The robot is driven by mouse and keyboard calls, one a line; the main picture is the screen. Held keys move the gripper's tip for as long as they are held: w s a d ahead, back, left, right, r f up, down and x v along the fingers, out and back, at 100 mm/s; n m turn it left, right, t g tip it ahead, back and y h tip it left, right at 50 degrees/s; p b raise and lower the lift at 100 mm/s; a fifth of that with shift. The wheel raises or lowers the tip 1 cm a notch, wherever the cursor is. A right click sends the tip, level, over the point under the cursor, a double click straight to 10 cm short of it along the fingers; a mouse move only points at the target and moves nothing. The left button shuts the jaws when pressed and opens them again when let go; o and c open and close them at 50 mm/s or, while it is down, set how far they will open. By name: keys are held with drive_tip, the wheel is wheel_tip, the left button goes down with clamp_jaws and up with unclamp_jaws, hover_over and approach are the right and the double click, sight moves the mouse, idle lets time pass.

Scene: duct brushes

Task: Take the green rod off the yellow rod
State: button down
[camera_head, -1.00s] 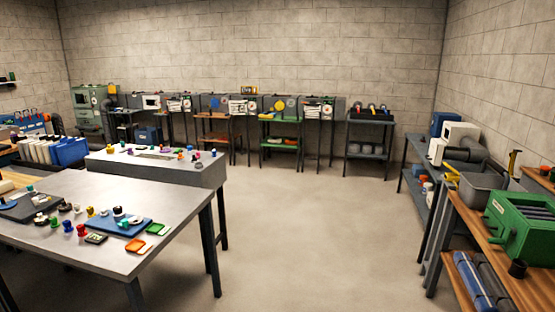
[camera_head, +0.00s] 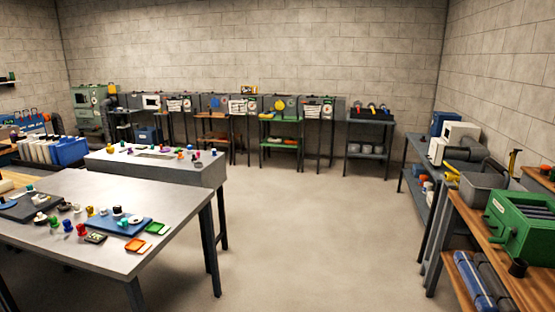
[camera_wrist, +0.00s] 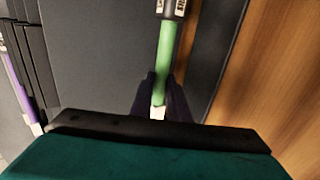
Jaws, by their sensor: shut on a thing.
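The green rod (camera_wrist: 167,52) shows in the wrist view, running up from between my fingers, with a white-and-black labelled collar (camera_wrist: 172,8) at its far end and a pale tip near the fingers. My gripper (camera_wrist: 160,98) is shut on the green rod near that pale tip. I do not make out the yellow rod in the wrist view, and in the head view I cannot single out either rod. My gripper does not show in the head view.
In the wrist view a wooden surface (camera_wrist: 275,70) lies on the right, a grey panel (camera_wrist: 95,60) on the left, and a purple rod (camera_wrist: 15,85) at far left. The head view shows a table with small parts (camera_head: 185,205) and open floor (camera_head: 300,230).

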drive_tip(key=shift+w+d, duration=0.25)
drive_tip(key=shift+w, duration=0.8)
drive_tip(key=shift+r, duration=0.1)
wheel_tip(320, 180, up, 8)
drive_tip(key=w+p, duration=0.1)
drive_tip(key=p, duration=0.3)
drive_tip(key=shift+w+d, duration=0.2)
drive_tip(key=shift+w, duration=0.05)
idle(0.7)
idle(0.4)
